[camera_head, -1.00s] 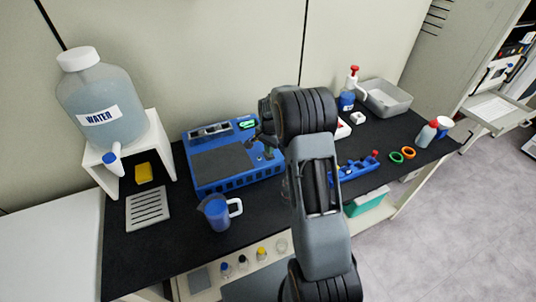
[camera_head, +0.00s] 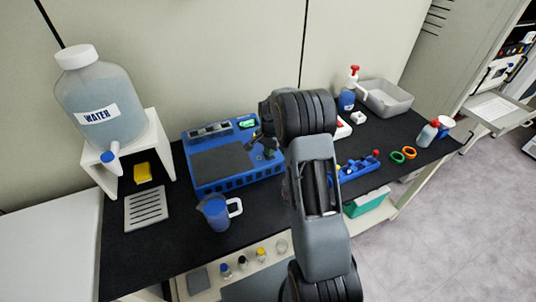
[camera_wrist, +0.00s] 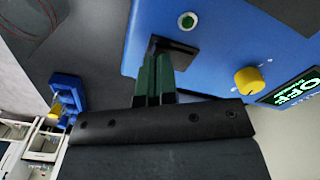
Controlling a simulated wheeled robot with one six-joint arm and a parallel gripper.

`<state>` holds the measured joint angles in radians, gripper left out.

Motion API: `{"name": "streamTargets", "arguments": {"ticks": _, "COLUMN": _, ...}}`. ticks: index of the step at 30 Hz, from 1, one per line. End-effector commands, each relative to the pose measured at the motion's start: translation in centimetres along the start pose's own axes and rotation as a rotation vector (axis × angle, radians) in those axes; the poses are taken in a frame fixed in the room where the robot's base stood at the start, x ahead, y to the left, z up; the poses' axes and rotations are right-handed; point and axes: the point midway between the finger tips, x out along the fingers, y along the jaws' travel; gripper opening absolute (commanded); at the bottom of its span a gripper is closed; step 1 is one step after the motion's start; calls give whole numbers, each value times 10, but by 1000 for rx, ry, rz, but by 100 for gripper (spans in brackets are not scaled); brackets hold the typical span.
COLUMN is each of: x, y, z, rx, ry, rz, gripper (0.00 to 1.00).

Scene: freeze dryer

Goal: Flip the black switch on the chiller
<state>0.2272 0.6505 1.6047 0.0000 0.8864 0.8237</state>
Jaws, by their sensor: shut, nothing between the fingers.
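The blue chiller (camera_head: 235,178) stands on the black bench top, with a lit green display (camera_head: 248,123) at its back right. In the wrist view its blue face (camera_wrist: 215,50) fills the upper right. The black switch (camera_wrist: 182,54) sits on that face near a green round button (camera_wrist: 187,20). My gripper (camera_wrist: 160,55) is shut and empty, its green fingertips right at the switch and covering part of it. I cannot tell whether they touch it. A yellow knob (camera_wrist: 249,80) and the display (camera_wrist: 292,92), reading OFF, lie to the right.
A water jug (camera_head: 100,105) on a white stand is at the left. A blue jug (camera_head: 217,211) stands in front of the chiller. A blue rack (camera_head: 357,168), orange and green rings, bottles and a grey bin (camera_head: 387,98) are to the right. My arm hides the bench middle.

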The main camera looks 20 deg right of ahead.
Motion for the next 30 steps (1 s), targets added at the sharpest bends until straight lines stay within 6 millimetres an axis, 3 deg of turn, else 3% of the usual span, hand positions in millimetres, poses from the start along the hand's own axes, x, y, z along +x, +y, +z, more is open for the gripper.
{"name": "streamTargets", "arguments": {"ticks": 19, "x": 11, "y": 0, "z": 0, "rx": 0, "ry": 0, "rz": 0, "gripper": 0}}
{"name": "streamTargets", "arguments": {"ticks": 30, "x": -2, "y": 0, "z": 0, "rx": 0, "ry": 0, "rz": 0, "gripper": 0}}
